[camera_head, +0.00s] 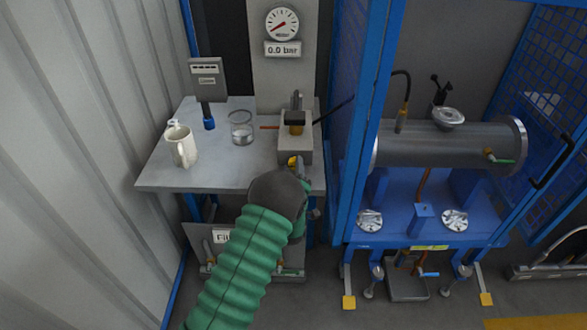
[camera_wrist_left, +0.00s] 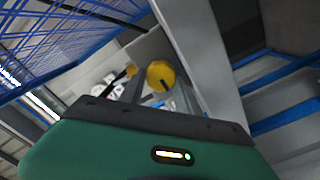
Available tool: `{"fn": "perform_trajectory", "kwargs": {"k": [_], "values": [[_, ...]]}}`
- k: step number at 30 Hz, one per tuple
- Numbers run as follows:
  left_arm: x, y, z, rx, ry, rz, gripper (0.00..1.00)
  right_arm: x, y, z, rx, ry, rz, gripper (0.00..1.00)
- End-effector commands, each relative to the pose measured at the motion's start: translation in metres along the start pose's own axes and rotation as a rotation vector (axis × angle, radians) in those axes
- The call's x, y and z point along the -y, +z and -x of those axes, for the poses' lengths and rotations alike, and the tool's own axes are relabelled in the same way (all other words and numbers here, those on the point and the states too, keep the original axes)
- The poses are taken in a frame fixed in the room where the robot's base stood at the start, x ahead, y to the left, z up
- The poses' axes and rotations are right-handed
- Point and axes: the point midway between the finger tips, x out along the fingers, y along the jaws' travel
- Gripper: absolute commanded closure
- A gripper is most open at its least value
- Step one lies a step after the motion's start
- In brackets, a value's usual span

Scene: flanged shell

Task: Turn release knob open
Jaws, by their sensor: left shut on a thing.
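The release knob appears as a round yellow knob (camera_head: 292,160) low on the front of a grey block on the bench. It also shows in the left wrist view (camera_wrist_left: 160,74), with a dark mark on its face. My left gripper (camera_head: 299,168) reaches it from the front, its dark wrist and green sleeve covering part of the view. In the left wrist view its two grey fingers (camera_wrist_left: 158,88) stand on either side of the knob, shut on it. The exact contact is hard to see. My right gripper is in neither view.
A gauge (camera_head: 282,24) above a "0.0 bar" display (camera_head: 283,49) is behind. A blue-framed cage with a flanged metal cylinder (camera_head: 440,150) stands right.

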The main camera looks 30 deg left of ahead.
Motion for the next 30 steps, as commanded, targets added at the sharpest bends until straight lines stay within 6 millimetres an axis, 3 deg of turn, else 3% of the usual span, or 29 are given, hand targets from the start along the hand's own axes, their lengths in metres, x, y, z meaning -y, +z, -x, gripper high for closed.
{"fn": "perform_trajectory", "kwargs": {"k": [1, 2, 7, 23, 26, 30], "values": [[0.001, 0.003, 0.001, 0.007, -0.002, 0.001, 1.0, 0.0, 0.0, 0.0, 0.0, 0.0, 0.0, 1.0], [0.001, 0.003, 0.001, 0.007, -0.002, 0.001, 0.6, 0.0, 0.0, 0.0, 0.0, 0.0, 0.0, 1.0], [0.001, 0.002, 0.001, 0.005, -0.002, 0.0, 0.4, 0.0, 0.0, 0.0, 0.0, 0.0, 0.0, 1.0], [0.003, 0.001, 0.001, 0.004, -0.008, -0.019, 0.4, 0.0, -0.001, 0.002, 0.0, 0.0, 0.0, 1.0], [-0.001, -0.001, 0.002, 0.007, -0.006, -0.117, 0.4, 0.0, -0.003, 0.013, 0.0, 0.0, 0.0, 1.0], [-0.007, -0.003, 0.002, 0.009, -0.001, -0.434, 0.4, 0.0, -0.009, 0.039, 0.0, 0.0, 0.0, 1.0]]}}
